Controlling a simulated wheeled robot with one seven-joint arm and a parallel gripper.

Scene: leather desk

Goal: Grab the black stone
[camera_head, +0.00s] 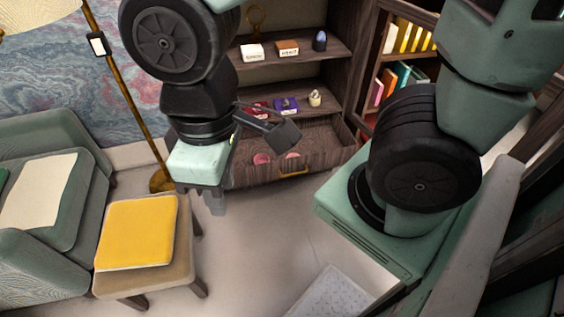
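A small dark, egg-shaped object with a bluish top, possibly the black stone (320,41), stands upright on the upper shelf, at its right end. It is the only dark stone-like thing I can make out. My gripper (207,198) hangs pointing down in front of the shelf unit, to the left of and well below the dark object, and apart from it. Its pale green body and grey fingers show, but the gap between the fingertips is not clear. I see nothing held in it.
A white box (251,52) and a brown box (287,48) stand left of the dark object. The lower shelf holds a purple box (286,104) and a small pale item (315,98). Below is an open drawer (325,165). A yellow-cushioned stool (138,232) stands left; floor is clear between.

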